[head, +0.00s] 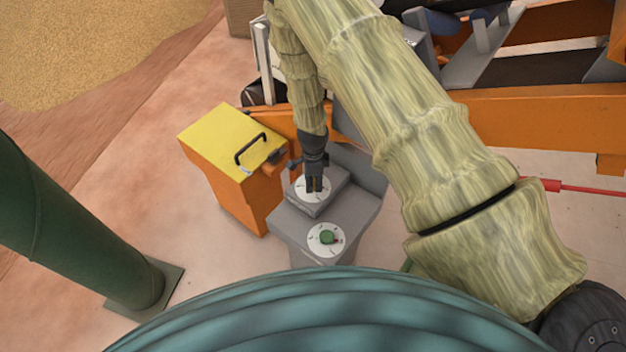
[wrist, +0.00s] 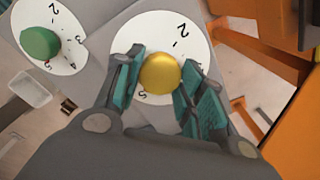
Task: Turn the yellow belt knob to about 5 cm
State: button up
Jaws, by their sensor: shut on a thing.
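The yellow belt knob (wrist: 160,73) sits on a round white dial (wrist: 192,30) with dark numbers, a 2 near its top and a 5 near its bottom edge in the wrist view. My gripper (wrist: 160,82) is shut on the yellow knob, one teal finger pad on each side. In the head view my gripper (head: 315,186) points down over the far dial (head: 300,191) on the grey console and hides the knob. The knob's pointer cannot be made out, so its setting is not readable.
A green knob (head: 327,237) on a second white dial sits on the nearer part of the grey console (head: 290,222). An orange box with a yellow lid (head: 220,138) and black handle stands to the left. Orange beams (head: 540,108) lie to the right.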

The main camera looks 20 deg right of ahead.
jog(key=o, duration=1)
jog(key=shift+o, duration=0.2)
notch_tip(320, 180, up, 12)
dwell(0.7)
